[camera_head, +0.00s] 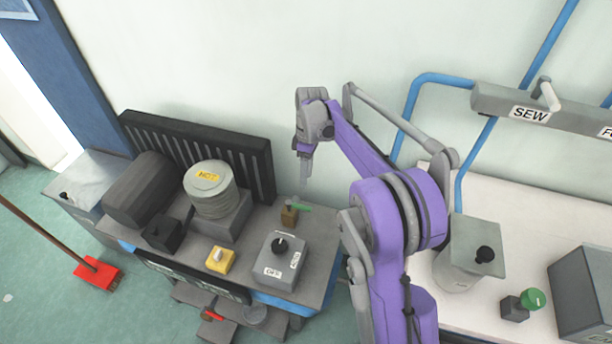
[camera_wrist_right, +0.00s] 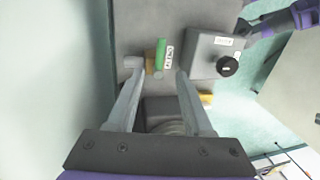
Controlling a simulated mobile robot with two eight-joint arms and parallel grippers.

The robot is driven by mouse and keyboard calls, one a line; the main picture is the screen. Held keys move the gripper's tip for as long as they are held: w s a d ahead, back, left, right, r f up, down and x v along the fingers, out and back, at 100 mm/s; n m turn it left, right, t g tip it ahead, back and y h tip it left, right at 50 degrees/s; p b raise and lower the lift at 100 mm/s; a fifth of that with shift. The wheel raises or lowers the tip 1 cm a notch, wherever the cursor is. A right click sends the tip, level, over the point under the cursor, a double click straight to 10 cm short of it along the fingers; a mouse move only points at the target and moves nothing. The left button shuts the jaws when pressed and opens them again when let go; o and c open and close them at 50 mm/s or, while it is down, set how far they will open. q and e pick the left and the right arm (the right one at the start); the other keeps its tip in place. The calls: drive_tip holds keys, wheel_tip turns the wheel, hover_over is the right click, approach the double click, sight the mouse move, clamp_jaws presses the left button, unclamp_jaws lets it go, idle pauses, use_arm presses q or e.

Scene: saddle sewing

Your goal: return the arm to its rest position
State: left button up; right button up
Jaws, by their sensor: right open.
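My right gripper (camera_head: 305,182) hangs at the end of the purple arm, pointing down above the back right of the grey machine bench. In the right wrist view its two fingers (camera_wrist_right: 158,70) are apart with nothing held between them. Below and beyond the fingertips is a small brown block with a green handle (camera_head: 300,207), which also shows in the wrist view (camera_wrist_right: 161,54). I cannot tell the exact gap between fingertips and block. The arm is bent at the elbow, reaching over from the bottom of the head view. My left gripper is in neither view.
On the bench stand a grey knob box (camera_head: 272,270), a yellow switch (camera_head: 221,261) and a round stack marked HOT (camera_head: 212,190). A black ribbed panel (camera_head: 262,155) rises behind. A white table (camera_head: 500,190) with grey boxes lies right, under a SEW rail (camera_head: 495,101) and blue pipes.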

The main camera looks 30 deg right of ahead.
drive_tip(key=s+a+r+m+t+h+p, duration=0.1)
drive_tip(key=s+a+r+m+t+p, duration=0.25)
drive_tip(key=s+a+r, duration=0.65)
drive_tip(key=s+a+f+m+t+p, duration=0.1)
drive_tip(key=s+m, duration=0.1)
drive_tip(key=s, duration=0.5)
drive_tip(key=s+a+f+m+t+p, duration=0.1)
drive_tip(key=s+a+f+m+t, duration=0.1)
drive_tip(key=s, duration=0.5)
drive_tip(key=shift+a+m+h+p, duration=0.2)
drive_tip(key=shift+m+h+p, duration=0.1)
drive_tip(key=shift+m, duration=0.25)
drive_tip(key=shift+o, duration=0.2)
drive_tip(key=shift+t, duration=0.25)
